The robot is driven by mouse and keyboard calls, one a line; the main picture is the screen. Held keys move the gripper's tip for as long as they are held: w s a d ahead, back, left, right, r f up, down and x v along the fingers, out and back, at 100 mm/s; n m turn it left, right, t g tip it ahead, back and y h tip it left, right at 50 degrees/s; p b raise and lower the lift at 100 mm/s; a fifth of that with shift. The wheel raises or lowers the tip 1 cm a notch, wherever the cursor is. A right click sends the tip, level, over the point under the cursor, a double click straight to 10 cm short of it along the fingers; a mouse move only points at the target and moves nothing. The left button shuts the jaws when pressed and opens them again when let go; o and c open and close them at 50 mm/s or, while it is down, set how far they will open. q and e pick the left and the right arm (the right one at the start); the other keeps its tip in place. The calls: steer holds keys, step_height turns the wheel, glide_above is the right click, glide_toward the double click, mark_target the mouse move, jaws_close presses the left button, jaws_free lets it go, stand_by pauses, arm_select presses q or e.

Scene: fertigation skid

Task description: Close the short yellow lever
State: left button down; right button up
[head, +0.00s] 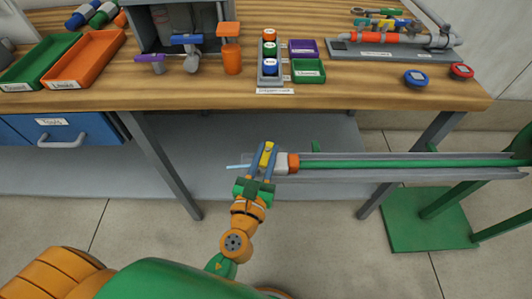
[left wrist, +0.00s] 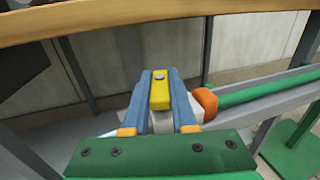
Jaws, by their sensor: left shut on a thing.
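The short yellow lever (head: 267,155) sits on a pale valve body (head: 281,164) at the left end of a long green pipe. My left gripper (head: 264,150) has its two blue fingers on either side of the lever and is shut on it. In the left wrist view the yellow lever (left wrist: 160,92) shows between the blue fingers (left wrist: 160,76), roughly in line with them. The valve body (left wrist: 163,121) lies partly hidden below the lever and fingers. An orange collar (head: 293,164) joins the valve to the pipe. My right gripper is not in view.
The green pipe (head: 400,161) runs right in a grey channel, near a green stand (head: 425,220). A wooden bench (head: 190,95) stands behind, with orange (head: 119,46) and green trays, bottles and a pipe assembly. Floor in front of the pipe is clear.

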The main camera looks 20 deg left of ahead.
mark_target(263, 167)
arm_select(q)
steer(key=shift+f, duration=0.1)
stand_by(0.3)
steer(key=c, duration=0.7)
jaws_free()
steer(key=s+b, duration=0.2)
steer(key=s, duration=0.5)
steer(key=shift+d+f+b, duration=0.1)
steer(key=shift+b, duration=0.2)
